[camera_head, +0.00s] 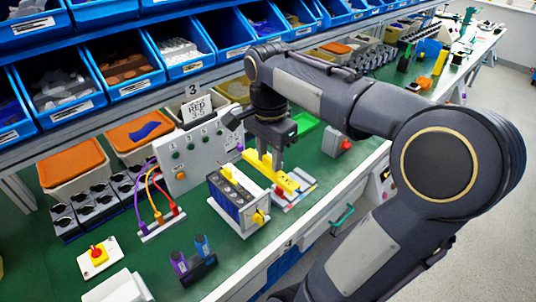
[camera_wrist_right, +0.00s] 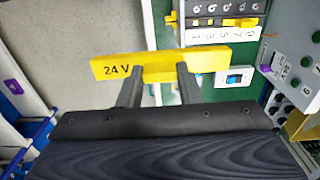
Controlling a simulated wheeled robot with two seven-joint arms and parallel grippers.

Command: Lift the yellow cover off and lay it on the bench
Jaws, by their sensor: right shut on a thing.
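The yellow cover is a bar marked "24 V" (camera_wrist_right: 113,68). It also shows in the head view (camera_head: 286,182). My right gripper (camera_head: 276,162) is shut on the middle of the cover; its two dark fingers show in the wrist view (camera_wrist_right: 158,88). The cover appears held above the bench, beside a white-and-dark switch unit (camera_head: 234,203) with a yellow knob (camera_head: 260,217). In the wrist view a numbered unit (camera_wrist_right: 215,32) with yellow parts lies beyond the cover. The gap below the cover is hard to judge. My left gripper is out of view.
A grey control panel (camera_head: 190,150) stands behind the switch unit. Wire plugs (camera_head: 160,222), an emergency button (camera_head: 98,255) and purple-blue cylinders (camera_head: 190,260) sit on the green bench (camera_head: 225,262). Blue bins (camera_head: 120,65) hang above. Some green bench is bare near the front edge.

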